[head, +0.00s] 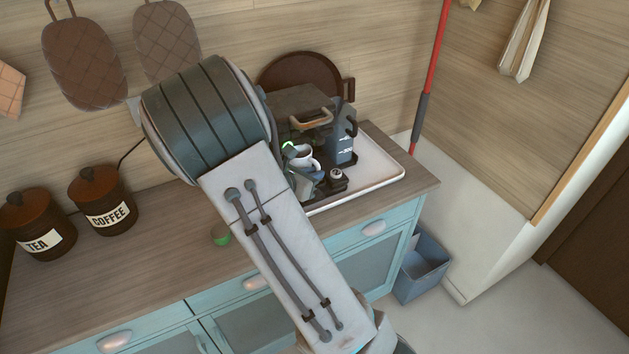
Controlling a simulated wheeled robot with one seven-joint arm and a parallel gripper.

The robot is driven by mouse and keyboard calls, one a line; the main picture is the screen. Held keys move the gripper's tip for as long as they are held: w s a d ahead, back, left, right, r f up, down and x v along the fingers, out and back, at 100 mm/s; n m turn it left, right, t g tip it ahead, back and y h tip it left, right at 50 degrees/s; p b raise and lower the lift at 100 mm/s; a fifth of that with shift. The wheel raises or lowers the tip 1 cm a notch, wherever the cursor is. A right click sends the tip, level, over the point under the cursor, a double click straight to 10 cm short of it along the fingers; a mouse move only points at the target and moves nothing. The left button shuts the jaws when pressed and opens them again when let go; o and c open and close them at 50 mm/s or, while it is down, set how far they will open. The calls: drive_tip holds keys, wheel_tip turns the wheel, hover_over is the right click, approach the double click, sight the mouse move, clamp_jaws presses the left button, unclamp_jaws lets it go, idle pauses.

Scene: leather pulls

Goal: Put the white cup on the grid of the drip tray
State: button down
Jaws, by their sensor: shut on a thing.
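The white cup (306,158), with dark contents, is in front of the coffee machine (305,103), low under its front part. My gripper (294,155) is mostly hidden behind my own arm; a small part shows at the cup's left side, and it is shut on the cup. The drip tray and its grid are too small and too covered by the cup and arm to make out. I cannot tell whether the cup touches the grid.
A white tray (382,172) lies under the machine. A grey-blue container (340,143) stands right of the cup, and a small dark item with a light top (336,178) in front. Coffee (101,198) and tea (36,222) canisters stand left.

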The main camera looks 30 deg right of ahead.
drive_tip(key=f, duration=0.1)
drive_tip(key=d+f, duration=0.1)
drive_tip(key=shift+w+f, duration=0.2)
drive_tip(key=shift+f, duration=0.55)
drive_tip(key=shift+a, duration=0.1)
drive_tip(key=shift+f, duration=0.2)
drive_tip(key=c, duration=1.5)
unclamp_jaws()
